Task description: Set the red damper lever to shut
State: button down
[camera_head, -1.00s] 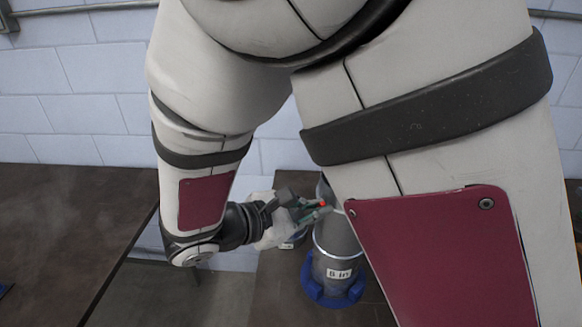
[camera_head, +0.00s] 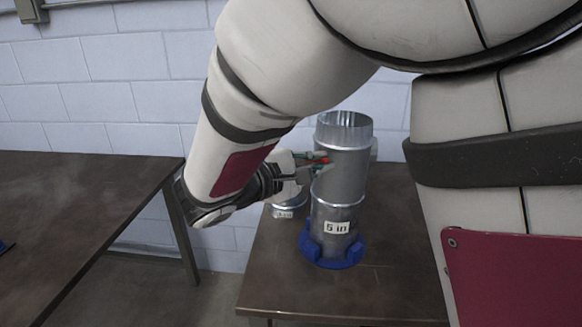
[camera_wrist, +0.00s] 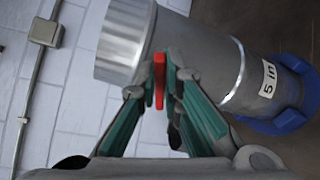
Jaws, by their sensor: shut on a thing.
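A grey metal duct (camera_head: 340,190) stands upright in a blue base (camera_head: 331,250) and bears a "5 in" label. The red damper lever (camera_wrist: 159,80) is on the duct's side, below its crimped top end. In the wrist view the lever points along the fingers' gap. The lever's pivot is hidden behind the fingers.
A shorter metal collar (camera_head: 287,208) with a label stands left of the duct on the brown table (camera_head: 400,245). Another dark table (camera_head: 80,215) is at the left, with a floor gap between. A block wall is behind.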

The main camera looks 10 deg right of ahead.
jog(key=m+b, duration=0.1)
jog(key=b, duration=0.1)
jog(key=f+m+b, duration=0.1)
jog(key=b, duration=0.1)
jog(key=f+m+t+h+b, duration=0.1)
jog(key=b, duration=0.2)
jog(key=shift+s+f+m, duration=0.2)
jog(key=shift+m, duration=0.1)
jog(key=shift+m+b, duration=0.3)
jog(key=shift+b, duration=0.15)
jog(key=c, duration=1.7)
grip_release()
jog(key=shift+s, duration=0.1)
jog(key=v, duration=1.1)
jog(key=shift+s+a+f, duration=0.25)
jog(key=shift+s, duration=0.1)
